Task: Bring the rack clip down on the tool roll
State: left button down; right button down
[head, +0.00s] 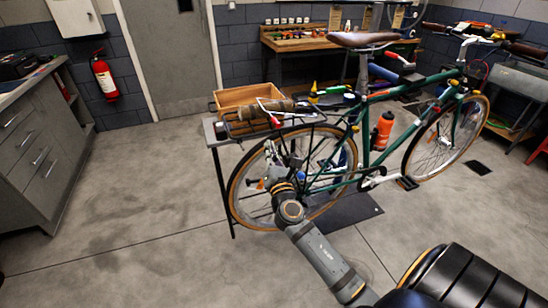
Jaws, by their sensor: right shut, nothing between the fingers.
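The brown tool roll (282,106) lies on the rear rack (247,127) of the green bicycle. The rack clip is a thin metal bar with a red end (275,121). It shows by the near side of the roll; at this size I cannot tell whether it presses on the roll or stands clear. My right gripper (283,155) is shut and empty, below the rack and in front of the rear wheel, apart from the clip. Its fingertips are small and partly lost against the spokes. My left gripper is not in view.
A wooden box (246,97) stands on a grey bench (211,130) behind the rack. The bicycle's saddle (362,39) rises right of the rack. An orange bottle (383,130) is by the frame. The floor (130,190) at left is clear.

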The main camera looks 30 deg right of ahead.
jog(key=r+p, duration=0.1)
jog(key=d+r, duration=0.1)
jog(key=w+d+r+p, duration=0.1)
jog(key=shift+d+r+p, duration=0.15)
jog(key=shift+r+p, duration=0.15)
jog(key=shift+r, duration=0.1)
jog(key=shift+r, duration=0.1)
